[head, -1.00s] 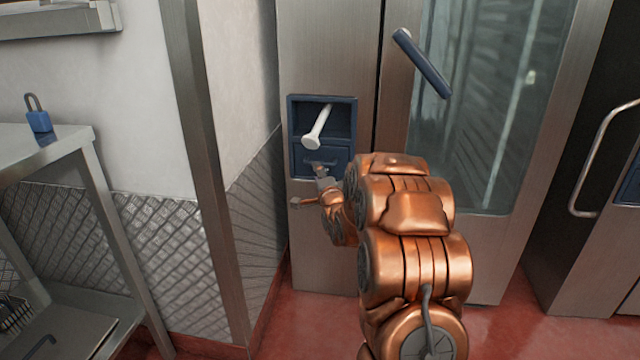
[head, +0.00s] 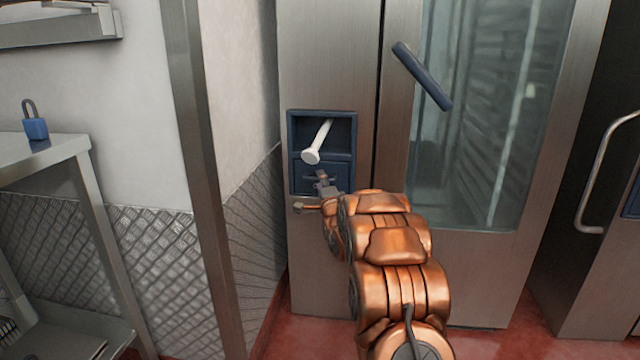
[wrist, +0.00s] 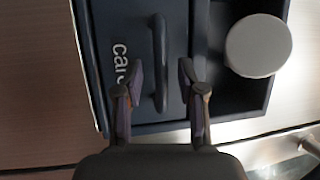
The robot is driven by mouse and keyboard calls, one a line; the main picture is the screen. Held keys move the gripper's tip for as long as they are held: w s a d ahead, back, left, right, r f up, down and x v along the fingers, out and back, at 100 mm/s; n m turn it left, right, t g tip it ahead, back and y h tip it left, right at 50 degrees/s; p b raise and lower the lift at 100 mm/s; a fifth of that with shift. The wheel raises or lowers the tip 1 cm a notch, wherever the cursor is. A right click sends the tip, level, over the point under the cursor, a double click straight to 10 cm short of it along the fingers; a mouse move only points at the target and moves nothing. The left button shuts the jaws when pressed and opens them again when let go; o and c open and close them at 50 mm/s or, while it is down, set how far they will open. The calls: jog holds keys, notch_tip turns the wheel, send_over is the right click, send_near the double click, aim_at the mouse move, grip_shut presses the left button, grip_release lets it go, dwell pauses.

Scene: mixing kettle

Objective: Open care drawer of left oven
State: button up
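The left oven (head: 330,60) is a tall steel cabinet with a glass door. A dark blue panel (head: 291,150) is set in its front. The panel's lower part is the care drawer (head: 302,183), which looks shut. In the wrist view the drawer front (wrist: 100,45) carries the letters "car", partly covered by a finger, and a dark bar handle (wrist: 158,50). My gripper (wrist: 160,85) is open, with one fingertip on each side of the handle's near end. I cannot tell whether the fingers touch it. In the head view my gripper (head: 322,180) is in front of the drawer.
A white round-ended lever (head: 316,145) sits in the open recess above the drawer; its round end (wrist: 258,45) is close beside my gripper. A blue oven door handle (head: 422,75) is up right. A steel table (head: 50,145) with a blue padlock (head: 36,128) stands left.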

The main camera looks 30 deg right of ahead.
jog(key=shift+x, duration=0.75)
grip_shut()
dwell(0.4)
